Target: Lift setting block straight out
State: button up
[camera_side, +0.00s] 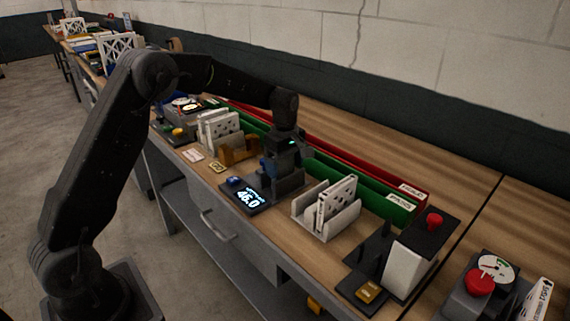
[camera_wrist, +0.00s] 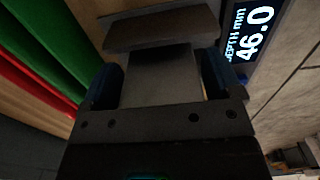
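The setting block (camera_wrist: 160,78) is a dark grey block, seen in the wrist view between the two blue-padded fingers of my gripper (camera_wrist: 160,82). Both pads appear to lie against its sides, with no clear gap. In the side view my gripper (camera_side: 288,160) points down over the depth gauge (camera_side: 262,197), whose display reads 46.0. The block's lower end is hidden, so I cannot tell how deep it sits in the gauge. A brownish-grey bar (camera_wrist: 160,28) lies just beyond the block in the wrist view.
A white holder (camera_side: 338,222) with filters stands right of the gauge, and another filter rack (camera_side: 220,130) stands left. Green (camera_side: 398,212) and red (camera_side: 418,194) bins run behind. A station with a red button (camera_side: 434,221) is at the right. Space above the gauge is taken by my arm.

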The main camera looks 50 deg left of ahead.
jog(key=shift+o, duration=1.2)
jog(key=shift+f, duration=0.1)
